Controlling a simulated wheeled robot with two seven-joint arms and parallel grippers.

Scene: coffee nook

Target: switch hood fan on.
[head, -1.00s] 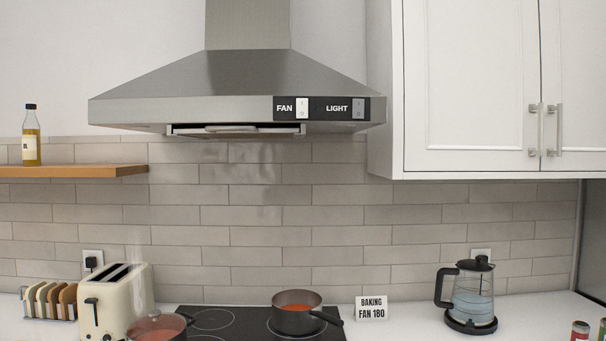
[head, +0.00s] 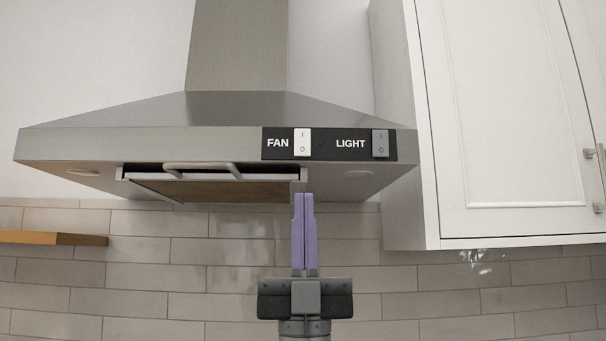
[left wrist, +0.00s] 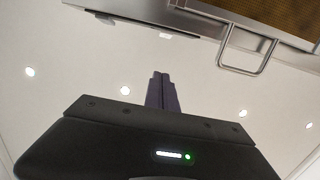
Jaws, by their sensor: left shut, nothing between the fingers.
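The steel range hood (head: 140,146) spans the upper middle of the head view. Its black front panel (head: 321,144) carries a white rocker switch (head: 302,142) labelled FAN and a grey rocker switch (head: 380,144) labelled LIGHT. Both are marked I above and O below. My left gripper (head: 304,196) is shut and empty, its purple fingers pointing up, below the fan switch in the picture and apart from it. In the left wrist view its fingers (left wrist: 161,76) show below the hood's underside. The fan switch does not show there. My right gripper is not in view.
The hood's underside has a filter (head: 220,190) with a wire handle (head: 200,168); the handle also shows in the left wrist view (left wrist: 246,70). A white cabinet (head: 500,110) stands close on the right. A wooden shelf (head: 50,238) is at the left.

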